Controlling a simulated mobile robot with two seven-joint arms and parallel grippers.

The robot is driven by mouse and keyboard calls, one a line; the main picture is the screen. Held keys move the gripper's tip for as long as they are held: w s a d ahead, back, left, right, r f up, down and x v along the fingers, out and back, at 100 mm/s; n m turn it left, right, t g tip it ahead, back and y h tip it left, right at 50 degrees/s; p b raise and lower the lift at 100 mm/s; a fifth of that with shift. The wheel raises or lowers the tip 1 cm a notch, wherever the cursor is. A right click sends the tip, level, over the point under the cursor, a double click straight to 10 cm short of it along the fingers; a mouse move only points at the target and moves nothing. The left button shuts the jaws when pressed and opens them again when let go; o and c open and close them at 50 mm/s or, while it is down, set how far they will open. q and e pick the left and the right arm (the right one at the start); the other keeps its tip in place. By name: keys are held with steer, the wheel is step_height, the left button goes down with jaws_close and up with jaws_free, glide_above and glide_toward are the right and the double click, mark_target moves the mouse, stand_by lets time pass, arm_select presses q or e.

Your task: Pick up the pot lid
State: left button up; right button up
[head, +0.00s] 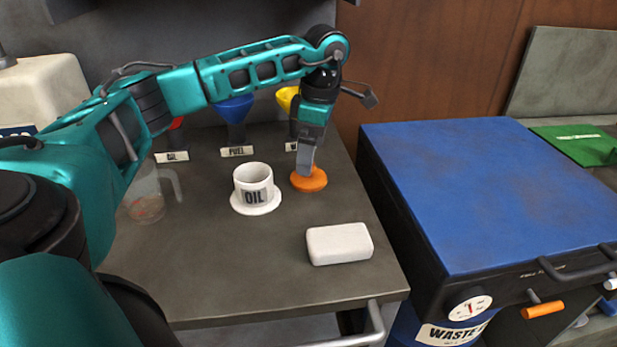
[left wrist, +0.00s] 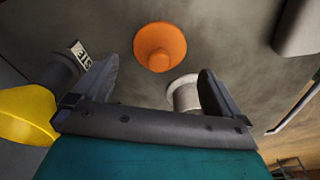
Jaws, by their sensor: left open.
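An orange round piece (head: 309,180), the only thing here that looks like a pot lid, lies on the grey bench top. In the left wrist view the orange lid (left wrist: 160,47) shows a round rim and a raised middle. My left gripper (head: 306,164) points down just over it and hides part of it in the head view. In the left wrist view its two fingers (left wrist: 157,82) are spread apart with nothing between them. The lid appears beyond the fingertips; whether they touch it I cannot tell. My right gripper is not in view.
A white cup marked OIL (head: 254,185) stands on a white saucer left of the lid. A white block (head: 339,243) lies nearer the front. Blue (head: 235,108) and yellow (head: 286,98) funnels stand behind. A blue-topped cabinet (head: 490,190) is at the right.

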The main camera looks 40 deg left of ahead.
mark_target(317, 181)
arm_select(q)
steer(key=f, duration=0.4)
steer(key=shift+s+a+f, duration=0.15)
steer(key=shift+a+f, duration=0.15)
steer(key=shift+a, duration=0.05)
steer(key=c, duration=1)
steer(key=shift+r, duration=0.2)
